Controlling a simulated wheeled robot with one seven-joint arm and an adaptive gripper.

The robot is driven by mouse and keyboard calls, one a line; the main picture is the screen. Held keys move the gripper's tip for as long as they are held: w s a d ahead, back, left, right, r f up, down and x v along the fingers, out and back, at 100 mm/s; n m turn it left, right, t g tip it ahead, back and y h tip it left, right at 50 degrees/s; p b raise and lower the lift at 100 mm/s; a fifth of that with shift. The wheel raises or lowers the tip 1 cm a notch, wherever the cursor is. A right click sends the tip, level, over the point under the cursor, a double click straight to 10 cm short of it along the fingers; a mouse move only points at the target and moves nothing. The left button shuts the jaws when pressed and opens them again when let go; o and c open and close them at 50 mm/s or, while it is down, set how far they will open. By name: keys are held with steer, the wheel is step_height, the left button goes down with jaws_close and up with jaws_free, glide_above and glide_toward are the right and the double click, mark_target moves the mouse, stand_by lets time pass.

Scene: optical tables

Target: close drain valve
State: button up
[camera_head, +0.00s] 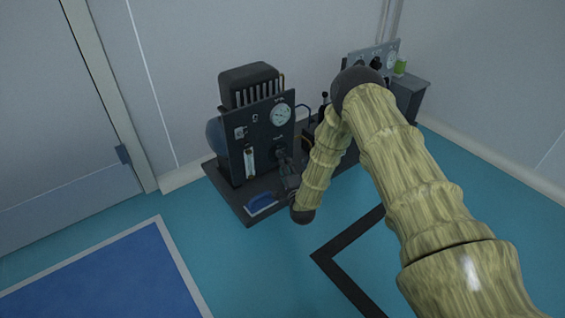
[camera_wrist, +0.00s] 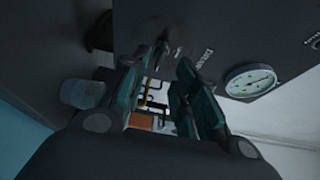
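The drain valve seems to be the small dark handle (camera_wrist: 156,56) on the dark panel in the wrist view, beside blurred lettering. It lies just ahead of my fingertips, close to the left one; I cannot tell whether they touch. My gripper (camera_wrist: 168,70) has its two teal fingers apart, with a clear gap between them. In the head view my gripper (camera_head: 287,172) is low in front of the dark machine panel (camera_head: 262,130), partly behind my arm. The valve cannot be made out there, and its handle position is unclear.
A round gauge (camera_head: 281,115) and a clear sight tube (camera_head: 249,162) are on the panel. The machine stands on a dark base (camera_head: 238,207) with a blue item (camera_head: 262,205) at its front. A second unit (camera_head: 412,95) stands behind my arm. Floor in front is open.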

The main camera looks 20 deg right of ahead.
mark_target(281, 155)
steer(key=shift+w+d+b, duration=0.1)
steer(key=shift+w+b, duration=1)
steer(key=shift+w, duration=1.75)
jaws_close()
